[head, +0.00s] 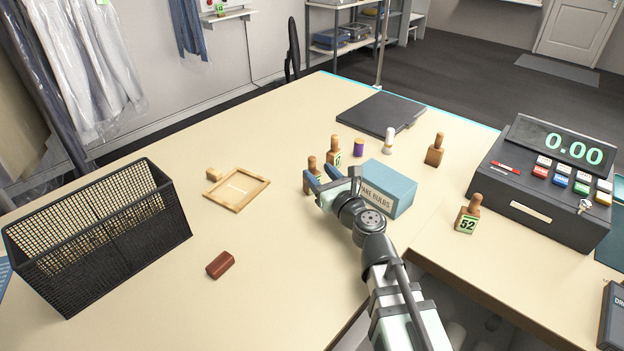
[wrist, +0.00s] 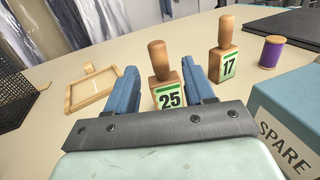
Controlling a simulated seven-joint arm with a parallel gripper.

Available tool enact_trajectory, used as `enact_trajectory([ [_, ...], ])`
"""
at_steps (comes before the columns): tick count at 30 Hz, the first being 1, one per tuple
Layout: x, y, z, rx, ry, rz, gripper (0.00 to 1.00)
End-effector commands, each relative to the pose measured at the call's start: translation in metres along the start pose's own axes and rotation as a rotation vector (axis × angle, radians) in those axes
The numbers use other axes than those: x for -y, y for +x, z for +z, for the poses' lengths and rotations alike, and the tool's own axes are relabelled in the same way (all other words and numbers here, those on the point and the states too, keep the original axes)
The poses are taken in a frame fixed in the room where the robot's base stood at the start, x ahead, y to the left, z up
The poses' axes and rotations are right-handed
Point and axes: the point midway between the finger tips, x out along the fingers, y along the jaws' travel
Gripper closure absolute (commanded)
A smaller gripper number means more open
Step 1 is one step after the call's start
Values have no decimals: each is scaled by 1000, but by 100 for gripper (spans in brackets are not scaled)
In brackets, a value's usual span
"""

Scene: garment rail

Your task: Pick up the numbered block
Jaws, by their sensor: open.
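A wooden block with a round handle and a green label reading 25 (wrist: 168,92) stands upright in the wrist view, framed between my fingers and closer to the right one. In the head view this block (head: 312,168) shows just beyond my fingertips, partly hidden by them. My gripper (head: 319,179) is open and empty, with blue fingers either side; it also shows in the wrist view (wrist: 160,72). I cannot tell how far the block sits between the fingers. A similar block numbered 17 (wrist: 226,55) stands behind to the right. Block 52 (head: 467,216) stands near the cash register.
A blue spare-bulbs box (head: 393,184) stands close on my gripper's right. Another handled block (head: 435,150), a purple spool (head: 358,147) and a white-topped item (head: 389,140) stand behind. A wooden frame (head: 262,190), brown bar (head: 220,265) and mesh basket (head: 140,235) are left. The register (head: 545,185) is right.

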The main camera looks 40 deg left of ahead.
Motion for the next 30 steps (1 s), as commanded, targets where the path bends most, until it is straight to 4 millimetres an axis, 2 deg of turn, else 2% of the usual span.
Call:
enact_trajectory([
  [12,0,56,0,0,-3,1,47],
  [16,0,63,0,0,-3,1,47],
  [23,0,62,0,0,-4,1,47],
  [30,0,62,0,0,-4,1,68],
])
